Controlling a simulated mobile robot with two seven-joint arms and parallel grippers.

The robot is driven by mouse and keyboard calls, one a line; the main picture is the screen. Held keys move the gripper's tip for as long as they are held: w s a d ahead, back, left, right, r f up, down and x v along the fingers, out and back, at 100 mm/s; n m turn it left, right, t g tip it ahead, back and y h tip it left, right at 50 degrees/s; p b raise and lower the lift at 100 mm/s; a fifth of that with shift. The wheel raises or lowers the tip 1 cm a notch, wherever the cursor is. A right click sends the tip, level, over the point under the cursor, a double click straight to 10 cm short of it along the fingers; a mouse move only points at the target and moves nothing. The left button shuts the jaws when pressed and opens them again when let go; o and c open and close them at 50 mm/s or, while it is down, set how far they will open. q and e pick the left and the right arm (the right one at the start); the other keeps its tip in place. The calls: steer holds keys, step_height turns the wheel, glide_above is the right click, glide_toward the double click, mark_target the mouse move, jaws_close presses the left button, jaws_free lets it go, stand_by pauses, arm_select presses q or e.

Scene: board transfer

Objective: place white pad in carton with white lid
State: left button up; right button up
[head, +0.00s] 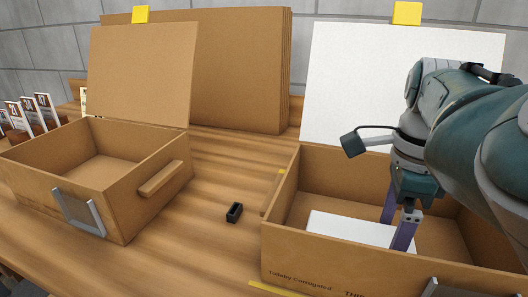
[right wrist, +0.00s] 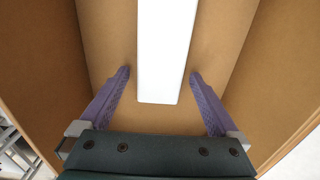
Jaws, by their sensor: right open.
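The carton with the white lid (head: 365,265) stands open at the right, its white lid (head: 350,80) raised behind it. The white pad (head: 345,228) lies inside this carton and seems to be on its floor. The near wall hides its front edge. My right gripper (head: 396,235) reaches down into the carton at the pad's right end. In the right wrist view its purple fingers (right wrist: 160,76) are spread apart, one on each side of the white pad (right wrist: 163,50), with gaps between. It holds nothing. My left gripper is not in view.
A second open carton (head: 125,205) with a brown lid (head: 143,75) stands empty at the left. A small black block (head: 234,212) lies on the wooden table between the cartons. Tall cardboard sheets (head: 240,70) stand behind. Small cards (head: 28,115) stand at far left.

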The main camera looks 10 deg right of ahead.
step_height(320, 180, up, 12)
steer(key=p, duration=0.2)
steer(key=shift+r, duration=0.2)
steer(key=shift+d, duration=0.1)
